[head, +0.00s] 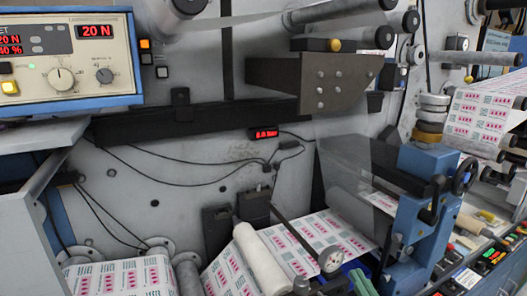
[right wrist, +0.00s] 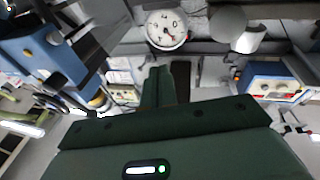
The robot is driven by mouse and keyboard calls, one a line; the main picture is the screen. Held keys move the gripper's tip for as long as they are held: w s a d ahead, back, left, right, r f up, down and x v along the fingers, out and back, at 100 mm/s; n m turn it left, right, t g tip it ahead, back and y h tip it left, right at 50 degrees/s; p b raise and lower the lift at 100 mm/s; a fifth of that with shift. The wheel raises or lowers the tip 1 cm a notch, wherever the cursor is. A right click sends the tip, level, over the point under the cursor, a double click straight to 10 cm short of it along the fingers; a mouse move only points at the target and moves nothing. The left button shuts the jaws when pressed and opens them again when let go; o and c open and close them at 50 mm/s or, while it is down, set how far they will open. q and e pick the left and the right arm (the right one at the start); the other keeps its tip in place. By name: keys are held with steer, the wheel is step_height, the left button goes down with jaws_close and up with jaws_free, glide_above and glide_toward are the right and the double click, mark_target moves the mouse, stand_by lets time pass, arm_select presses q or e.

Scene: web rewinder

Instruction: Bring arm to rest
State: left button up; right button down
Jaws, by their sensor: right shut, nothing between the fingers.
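My right gripper (right wrist: 160,72) shows dark green in the right wrist view, its narrow fingers together and holding nothing. The gauge also shows in the right wrist view (right wrist: 166,29), beyond the fingertips; I cannot tell how large the gap is. Most of the right arm is hidden below the head view. My left gripper is in neither view.
A printed web (head: 315,240) runs beside a white roller (head: 261,262). A blue bracket with a black handwheel (head: 464,176) stands right of the gauge. A control box (head: 70,55) is at upper left. Cables hang across the grey machine wall.

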steer(key=s+f+n+g+h, duration=0.2)
steer(key=s+f+n+g, duration=0.2)
steer(key=s+f+g, duration=0.6)
steer(key=s+d+f+g+h, duration=0.3)
steer(key=s+d+f+h, duration=0.3)
steer(key=s+d, duration=0.2)
steer(key=s+a+f+g+y+b, duration=0.1)
steer(key=s+a+f+g, duration=0.15)
steer(key=f, duration=1.15)
steer(key=s+a+f+g+y+b, duration=0.1)
steer(key=s+f+y, duration=0.15)
steer(key=f, duration=1.25)
steer(key=s+f+m+g+b, duration=0.2)
steer(key=s+f+m, duration=0.1)
steer(key=s+f, duration=1.3)
steer(key=s+y, duration=0.1)
steer(key=s, duration=0.2)
steer(key=shift+s+f, duration=0.2)
